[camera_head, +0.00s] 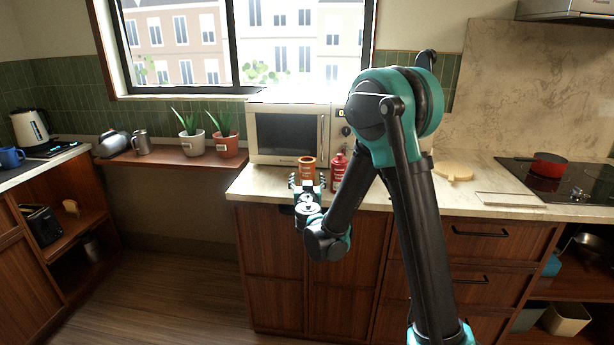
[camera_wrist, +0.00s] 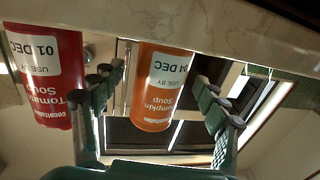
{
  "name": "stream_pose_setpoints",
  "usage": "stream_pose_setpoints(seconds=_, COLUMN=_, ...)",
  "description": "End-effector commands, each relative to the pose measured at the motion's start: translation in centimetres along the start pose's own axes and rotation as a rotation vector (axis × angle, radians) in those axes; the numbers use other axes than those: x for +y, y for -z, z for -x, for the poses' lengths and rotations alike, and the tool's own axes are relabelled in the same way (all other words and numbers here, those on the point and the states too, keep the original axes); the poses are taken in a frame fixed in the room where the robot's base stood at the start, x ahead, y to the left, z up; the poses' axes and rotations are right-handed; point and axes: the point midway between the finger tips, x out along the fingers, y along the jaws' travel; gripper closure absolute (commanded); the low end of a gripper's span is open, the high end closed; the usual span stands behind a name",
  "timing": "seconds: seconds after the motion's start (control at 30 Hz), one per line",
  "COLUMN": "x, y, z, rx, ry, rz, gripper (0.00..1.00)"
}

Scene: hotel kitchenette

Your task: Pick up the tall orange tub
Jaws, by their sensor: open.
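The tall orange tub (camera_head: 308,168) stands on the counter in front of the microwave. My gripper (camera_head: 307,183) is open at the counter's front edge, just in front of the tub. In the wrist view the fingers (camera_wrist: 160,80) appear on either side of the tub, with gaps on both sides. I cannot tell how far the tub reaches between them. The tub's lower part is partly hidden by my gripper in the head view.
A red "Tomato Soup" tub (camera_head: 338,172) stands close on the right of the orange one; it shows at left in the wrist view (camera_wrist: 46,80). The microwave (camera_head: 285,160) is behind. A wooden board (camera_head: 453,172) and red pot (camera_head: 549,165) are further right.

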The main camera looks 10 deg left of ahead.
Motion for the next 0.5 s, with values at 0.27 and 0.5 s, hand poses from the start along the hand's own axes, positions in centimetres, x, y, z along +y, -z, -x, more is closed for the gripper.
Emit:
stream_pose_setpoints(seconds=0.27, x=0.0, y=0.0, z=-2.4, rx=0.0, ry=0.0, rz=0.0, gripper=0.26)
stream_pose_setpoints(seconds=0.5, x=0.0, y=0.0, z=-2.3, rx=0.0, ry=0.0, rz=0.0, gripper=0.41)
